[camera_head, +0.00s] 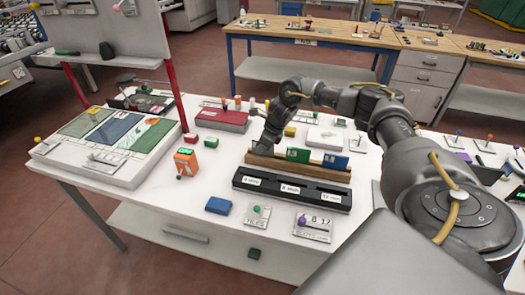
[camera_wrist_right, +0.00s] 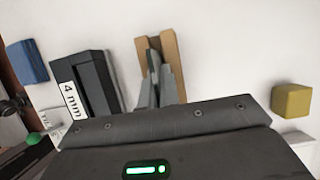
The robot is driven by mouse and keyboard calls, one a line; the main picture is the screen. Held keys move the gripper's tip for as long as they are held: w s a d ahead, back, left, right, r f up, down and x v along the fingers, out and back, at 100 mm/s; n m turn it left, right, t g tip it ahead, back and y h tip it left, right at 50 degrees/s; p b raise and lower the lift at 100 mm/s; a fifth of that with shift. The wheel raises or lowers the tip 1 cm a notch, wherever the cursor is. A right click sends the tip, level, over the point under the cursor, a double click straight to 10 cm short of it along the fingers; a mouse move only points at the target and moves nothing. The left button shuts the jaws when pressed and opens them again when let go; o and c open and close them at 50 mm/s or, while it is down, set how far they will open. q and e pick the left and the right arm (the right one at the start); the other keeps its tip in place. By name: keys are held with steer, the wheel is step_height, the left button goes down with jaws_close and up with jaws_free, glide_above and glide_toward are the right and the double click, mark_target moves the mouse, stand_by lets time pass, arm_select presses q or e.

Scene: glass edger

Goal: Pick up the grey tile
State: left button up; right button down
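A wooden rack (camera_head: 300,171) stands on the white table, holding a green tile (camera_head: 298,155) and a blue tile (camera_head: 335,161) upright. My right gripper (camera_head: 263,150) points down at the rack's left end, its fingertips small and dark there. In the right wrist view the grey fingers (camera_wrist_right: 158,85) lie over the end of the wooden rack (camera_wrist_right: 171,55). I cannot make out the grey tile apart from the grey fingers, so whether they hold it is unclear. My left gripper is not in view.
A black slotted block (camera_head: 290,194) with thickness labels stands in front of the rack; its 4 mm end shows in the right wrist view (camera_wrist_right: 90,80). A blue block (camera_head: 218,205), orange device (camera_head: 186,162), red case (camera_head: 222,118) and yellow block (camera_head: 290,131) stand around.

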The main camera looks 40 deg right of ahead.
steer(key=shift+r, duration=0.1)
steer(key=shift+w+r+b, duration=0.1)
steer(key=shift+r+b, duration=0.15)
steer(key=shift+b, duration=0.1)
step_height(320, 180, up, 2)
steer(key=shift+b, duration=0.75)
steer(key=s+a+r+b, duration=0.1)
steer(key=s+a+r, duration=0.8)
steer(key=a+r, duration=0.1)
steer(key=shift+s+a+r+b, duration=0.15)
steer(key=shift+s+a+b, duration=0.1)
steer(key=shift+s+b, duration=0.05)
